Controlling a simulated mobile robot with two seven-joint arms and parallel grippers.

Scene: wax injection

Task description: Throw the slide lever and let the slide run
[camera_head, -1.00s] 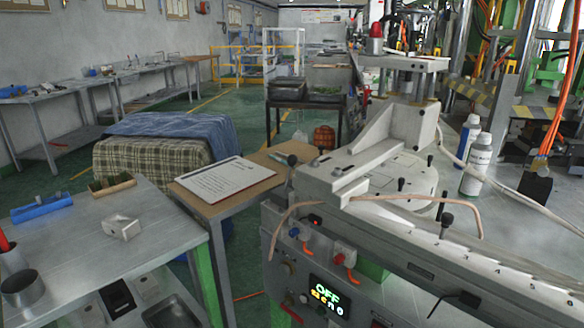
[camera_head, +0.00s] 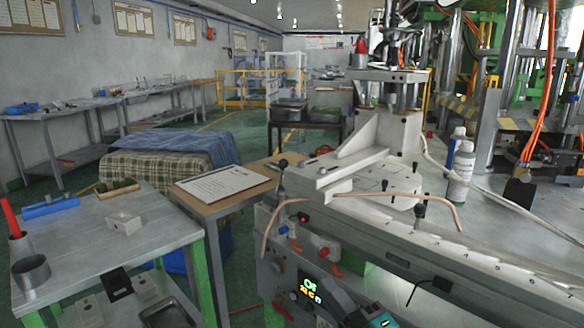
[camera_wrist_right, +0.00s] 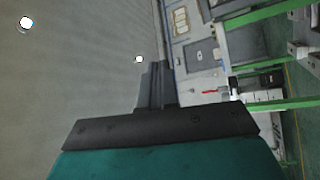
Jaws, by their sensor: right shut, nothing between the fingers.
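The wax injection machine (camera_head: 460,250) has a long pale bed running to the right, with a numbered scale along it. A grey slide block (camera_head: 350,165) sits at its left end. An upright lever with a black knob (camera_head: 282,163) stands at that end, and another black-knobbed lever (camera_head: 420,211) stands on the bed. I cannot tell which is the slide lever. My right gripper (camera_head: 327,284) is at the bottom, in front of the lit display (camera_head: 309,291), partly covering it, and below both levers. In the wrist view its dark fingers (camera_wrist_right: 156,85) are together and empty. My left gripper is out of view.
A thin pinkish hose (camera_head: 330,199) arches over the bed's front. Red and blue knobs (camera_head: 323,253) sit on the front panel. White bottles (camera_head: 462,172) stand behind the bed. A metal table (camera_head: 170,230) and a side table with a clipboard (camera_head: 222,182) are left.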

